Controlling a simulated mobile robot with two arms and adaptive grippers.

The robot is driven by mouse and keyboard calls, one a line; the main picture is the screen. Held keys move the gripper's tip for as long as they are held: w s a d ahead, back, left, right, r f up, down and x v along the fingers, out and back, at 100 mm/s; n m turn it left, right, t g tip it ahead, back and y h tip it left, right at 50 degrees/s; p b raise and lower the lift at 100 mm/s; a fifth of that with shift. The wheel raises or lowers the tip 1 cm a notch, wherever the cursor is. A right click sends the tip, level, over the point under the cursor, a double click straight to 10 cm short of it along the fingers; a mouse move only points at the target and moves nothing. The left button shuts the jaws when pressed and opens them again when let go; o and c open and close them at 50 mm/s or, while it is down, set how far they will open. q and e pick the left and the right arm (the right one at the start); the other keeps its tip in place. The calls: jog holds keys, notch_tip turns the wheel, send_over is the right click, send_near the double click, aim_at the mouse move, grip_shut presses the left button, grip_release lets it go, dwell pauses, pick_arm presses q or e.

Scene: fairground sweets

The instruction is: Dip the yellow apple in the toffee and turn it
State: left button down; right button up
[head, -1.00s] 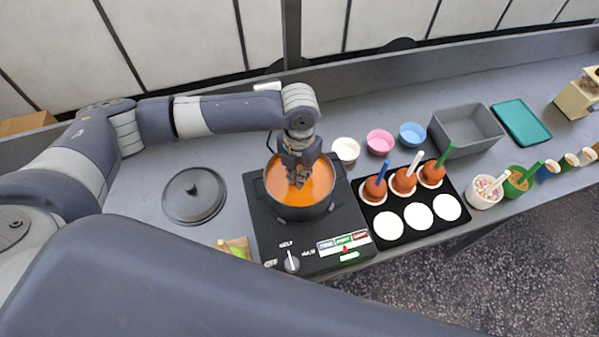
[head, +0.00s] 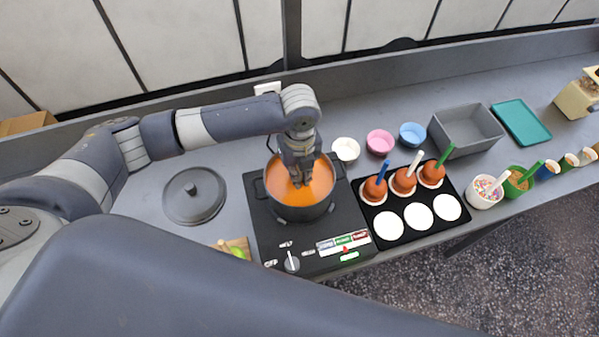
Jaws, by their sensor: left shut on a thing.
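The pot of orange toffee (head: 322,187) stands on a black hob (head: 265,222). My left gripper (head: 300,182) points down into the pot, its fingertips close to the toffee surface. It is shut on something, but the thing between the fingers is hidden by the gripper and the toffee. I cannot see the yellow apple or its stick. My right gripper is not in view.
Small bowls (head: 380,142), a grey bin (head: 466,132) and topping cups (head: 486,192) stand further right.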

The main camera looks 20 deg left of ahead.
pick_arm(q)
jog(key=shift+n, duration=0.5)
jog(key=shift+r, duration=4.3)
jog(key=shift+r, duration=0.1)
jog(key=shift+r, duration=2.9)
